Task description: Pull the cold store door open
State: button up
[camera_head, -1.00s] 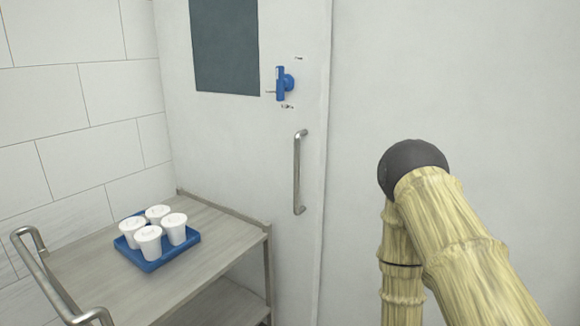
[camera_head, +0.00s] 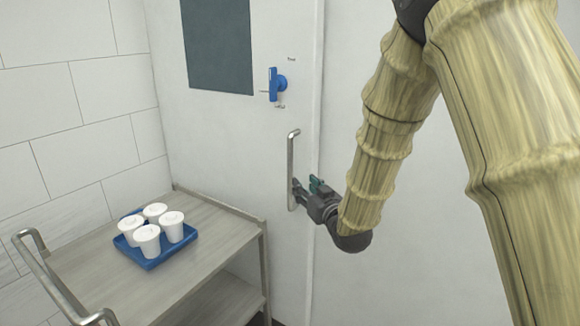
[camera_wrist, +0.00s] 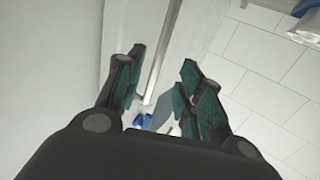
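The cold store door (camera_head: 225,135) is white with a dark window and looks closed in its frame. Its upright metal pull handle (camera_head: 291,155) is near the door's right edge. My gripper (camera_head: 305,185) is at the lower part of the handle, coming from the right. In the wrist view my gripper (camera_wrist: 160,78) has its two green-padded fingers spread apart, and the handle bar (camera_wrist: 165,45) runs between or just beyond them. I cannot tell whether a finger touches it. A blue latch (camera_head: 275,84) sits on the door above the handle.
A grey cart (camera_head: 190,275) with a metal push bar (camera_head: 45,275) stands in front of the door's lower left. On it is a blue tray (camera_head: 150,263) with several white cups (camera_head: 147,240). White wall lies right of the door.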

aim_at(291, 170)
jog(key=p+x, duration=0.1)
jog(key=x, duration=0.2)
jog(key=p+x, duration=0.1)
jog(key=x, duration=0.3)
jog(key=r+p+x, duration=0.1)
jog(key=x, duration=0.3)
jog(key=shift+a+p, duration=0.1)
jog(key=shift+p, duration=0.2)
jog(key=shift+c, duration=0.4)
grip_shut()
